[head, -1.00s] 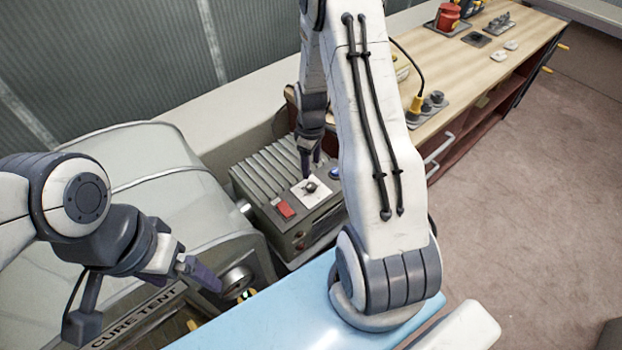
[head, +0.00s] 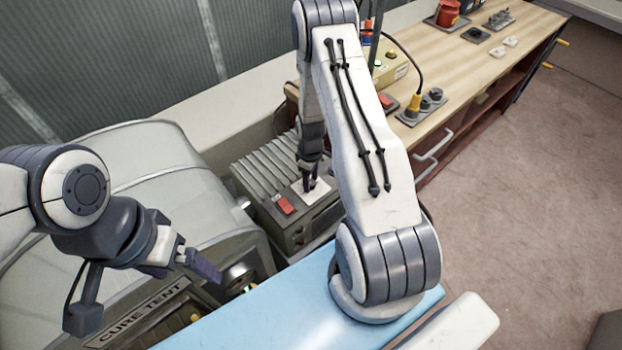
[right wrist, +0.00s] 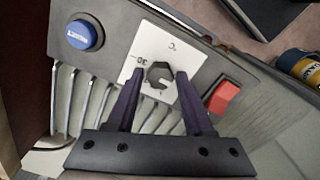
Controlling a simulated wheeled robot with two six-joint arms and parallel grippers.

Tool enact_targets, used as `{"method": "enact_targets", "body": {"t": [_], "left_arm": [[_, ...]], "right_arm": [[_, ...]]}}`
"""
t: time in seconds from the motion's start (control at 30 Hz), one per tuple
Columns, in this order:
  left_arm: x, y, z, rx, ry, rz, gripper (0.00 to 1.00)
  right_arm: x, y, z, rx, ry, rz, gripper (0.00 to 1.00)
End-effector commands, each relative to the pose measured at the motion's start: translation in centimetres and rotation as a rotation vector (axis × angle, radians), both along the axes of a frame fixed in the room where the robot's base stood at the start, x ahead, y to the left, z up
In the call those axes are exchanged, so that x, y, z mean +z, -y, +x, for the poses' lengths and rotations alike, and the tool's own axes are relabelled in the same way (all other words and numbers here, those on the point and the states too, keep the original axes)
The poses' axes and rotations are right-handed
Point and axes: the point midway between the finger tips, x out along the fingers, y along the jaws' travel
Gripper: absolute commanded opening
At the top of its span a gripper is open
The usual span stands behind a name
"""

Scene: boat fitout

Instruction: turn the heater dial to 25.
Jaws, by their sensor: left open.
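The heater (head: 298,228) is a grey ribbed box. Its dial (right wrist: 159,76) is a dark faceted knob on a white plate (right wrist: 150,47), seen in the right wrist view. A "30" and a "C" show on the plate; I cannot read the setting. My right gripper (right wrist: 160,75) is open, with its fingertips on either side of the dial and a small gap at each side. In the head view the right gripper (head: 309,186) points down over the plate and hides the dial. My left gripper (head: 205,268) is open and empty, beside the cure tent's front.
A red switch (right wrist: 223,97) and a blue button (right wrist: 84,35) flank the dial plate. The cure tent (head: 140,165) stands left of the heater. A wooden bench (head: 455,68) with plugs and containers is at the back right. The floor at right is clear.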

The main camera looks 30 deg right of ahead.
Motion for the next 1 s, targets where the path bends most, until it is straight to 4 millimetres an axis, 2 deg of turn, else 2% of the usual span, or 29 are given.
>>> {"method": "enact_targets", "body": {"t": [0.03, 0.1, 0.13, 0.57, 1.0], "left_arm": [[0.0, 0.0, 0.0, 0.0, 0.0, 0.0, 0.95], [0.0, 0.0, 0.0, 0.0, 0.0, 0.0, 0.95], [0.0, 0.0, 0.0, 0.0, 0.0, 0.0, 0.95], [-0.5, 0.0, 0.0, 0.0, 0.0, 0.0, 0.95], [-2.0, 0.0, 0.0, -0.001, 0.0, 0.0, 0.95]], "right_arm": [[0.0, 0.0, 0.0, 0.0, 0.0, 0.0, 0.28], [0.0, 0.0, 0.0, 0.0, 0.0, 0.0, 0.02], [0.0, 0.0, 0.0, 0.0, 0.0, 0.0, 0.0], [0.0, 0.0, 0.0, -0.078, 0.001, 0.0, 0.0], [-0.1, 0.0, 0.0, -0.442, 0.0, 0.0, 0.0]]}}
